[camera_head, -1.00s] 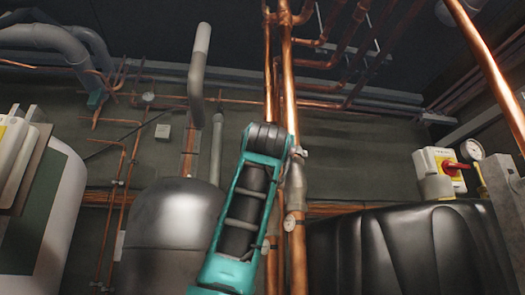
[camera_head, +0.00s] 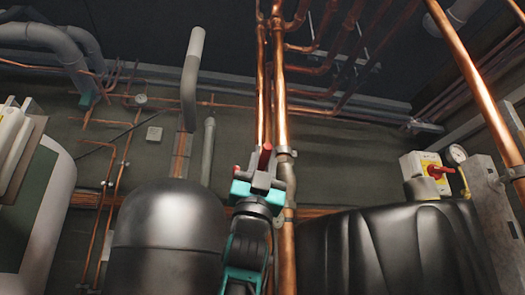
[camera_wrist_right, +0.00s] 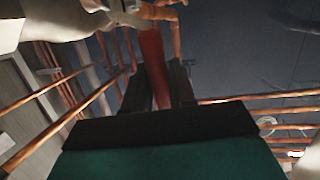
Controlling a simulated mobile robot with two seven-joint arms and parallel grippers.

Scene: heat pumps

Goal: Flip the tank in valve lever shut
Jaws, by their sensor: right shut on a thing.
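A red valve lever (camera_head: 265,158) stands nearly upright beside the vertical copper pipes, in the middle of the head view. My right gripper (camera_head: 263,171) is at this lever, with its teal and dark wrist below. In the right wrist view, the red lever (camera_wrist_right: 153,62) rises between the two dark fingers (camera_wrist_right: 158,95), which are shut on it. The valve body behind the gripper is mostly hidden. My left gripper is in neither view.
A dark rounded tank (camera_head: 165,235) stands left of my right arm. A large black tank (camera_head: 385,245) stands to the right. A copper pipe (camera_head: 281,90) runs close beside the gripper. A red switch (camera_head: 438,171) sits at the far right.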

